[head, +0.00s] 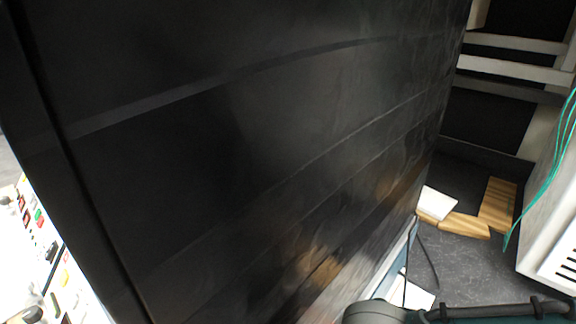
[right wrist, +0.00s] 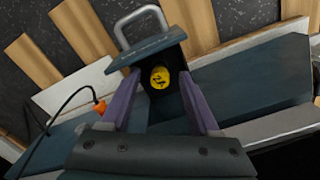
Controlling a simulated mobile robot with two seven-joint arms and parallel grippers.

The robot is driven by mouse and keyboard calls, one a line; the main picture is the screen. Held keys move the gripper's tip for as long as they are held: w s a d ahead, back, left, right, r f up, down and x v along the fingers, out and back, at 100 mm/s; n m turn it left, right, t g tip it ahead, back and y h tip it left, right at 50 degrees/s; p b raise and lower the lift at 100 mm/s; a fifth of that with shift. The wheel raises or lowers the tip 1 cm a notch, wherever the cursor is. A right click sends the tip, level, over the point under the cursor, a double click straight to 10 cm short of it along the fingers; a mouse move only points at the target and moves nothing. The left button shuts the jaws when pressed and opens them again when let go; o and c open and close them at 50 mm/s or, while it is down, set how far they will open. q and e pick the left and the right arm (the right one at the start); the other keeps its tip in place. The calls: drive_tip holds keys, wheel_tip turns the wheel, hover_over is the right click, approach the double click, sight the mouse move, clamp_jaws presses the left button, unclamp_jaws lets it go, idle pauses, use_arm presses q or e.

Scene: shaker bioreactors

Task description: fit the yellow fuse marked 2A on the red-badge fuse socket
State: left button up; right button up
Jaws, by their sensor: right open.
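In the right wrist view, a round yellow face with a dark mark (right wrist: 160,77) sits in a dark housing between the fingers of my right gripper (right wrist: 158,92). It looks like the end of the yellow fuse, but the mark is too small to read. The two purple fingers are open, one on each side of it; I cannot tell whether they touch it. In the head view my right arm shows at the bottom right, with its fingers out of sight. I cannot make out the red-badge fuse socket. My left gripper is not in view.
A large black panel (head: 250,150) fills most of the head view. A white panel with small coloured parts (head: 40,215) shows at the left edge. A white box (head: 552,235) with green cables stands right. Wooden strips (head: 497,205) lie on the dark floor. A metal handle (right wrist: 140,22) rises beyond my gripper.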

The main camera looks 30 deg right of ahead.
drive_tip(key=shift+r, duration=0.1)
wheel_tip(320, 180, up, 10)
drive_tip(key=p, duration=0.9)
